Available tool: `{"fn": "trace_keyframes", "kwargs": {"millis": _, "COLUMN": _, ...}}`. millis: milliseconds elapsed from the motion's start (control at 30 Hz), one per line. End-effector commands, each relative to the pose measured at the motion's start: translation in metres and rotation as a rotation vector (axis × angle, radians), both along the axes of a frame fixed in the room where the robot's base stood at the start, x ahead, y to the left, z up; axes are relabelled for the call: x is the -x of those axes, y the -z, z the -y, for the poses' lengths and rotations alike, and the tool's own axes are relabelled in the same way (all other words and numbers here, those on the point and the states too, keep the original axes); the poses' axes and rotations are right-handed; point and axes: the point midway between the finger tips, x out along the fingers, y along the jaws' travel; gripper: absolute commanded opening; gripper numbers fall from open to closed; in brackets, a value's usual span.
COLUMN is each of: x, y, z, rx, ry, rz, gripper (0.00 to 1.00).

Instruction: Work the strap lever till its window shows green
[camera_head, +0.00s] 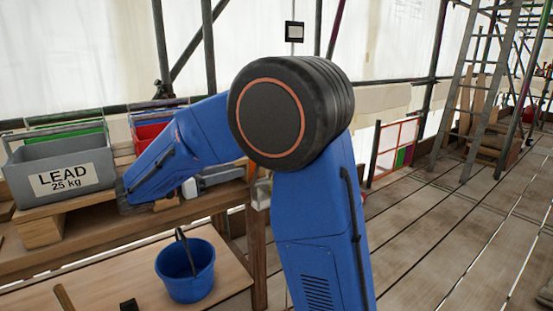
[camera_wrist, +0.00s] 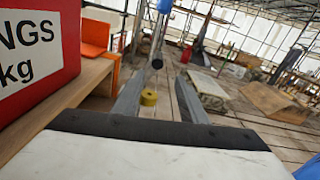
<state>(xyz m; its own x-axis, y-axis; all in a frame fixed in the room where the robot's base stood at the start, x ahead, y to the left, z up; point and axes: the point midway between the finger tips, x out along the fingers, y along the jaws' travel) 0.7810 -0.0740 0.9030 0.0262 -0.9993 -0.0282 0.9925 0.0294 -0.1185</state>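I cannot make out the strap lever or its window in either view. My gripper (camera_wrist: 160,98) is open in the wrist view, with its two grey fingers apart and nothing held between them. A yellow roll-shaped thing (camera_wrist: 149,97) shows between the fingers, farther off. A dark-ended upright rod (camera_wrist: 157,62) shows above it; I cannot tell what it belongs to. In the head view my blue arm reaches left over the bench, and the gripper itself is hidden.
A red box with lettering (camera_wrist: 35,55) stands close on the left, near an orange block (camera_wrist: 95,33). A grey LEAD bin (camera_head: 90,160) and blue bucket (camera_head: 187,270) stand at the benches. A ladder (camera_head: 480,80) stands right; much plank floor (camera_head: 430,220) is clear.

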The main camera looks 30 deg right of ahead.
Motion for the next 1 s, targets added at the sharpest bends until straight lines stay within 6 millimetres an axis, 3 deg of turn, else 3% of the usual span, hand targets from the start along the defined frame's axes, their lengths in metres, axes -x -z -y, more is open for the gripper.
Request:
{"fn": "trace_keyframes", "kwargs": {"millis": 133, "x": -0.007, "y": -0.002, "z": -0.005, "rx": 0.03, "ry": -0.008, "rz": -0.015, "gripper": 0.39}}
{"fn": "trace_keyframes", "kwargs": {"millis": 267, "x": -0.007, "y": -0.003, "z": 0.005, "rx": 0.032, "ry": -0.007, "rz": -0.015, "gripper": 0.39}}
{"fn": "trace_keyframes", "kwargs": {"millis": 1000, "x": -0.01, "y": -0.002, "z": 0.128, "rx": 0.029, "ry": -0.005, "rz": -0.015, "gripper": 0.39}}
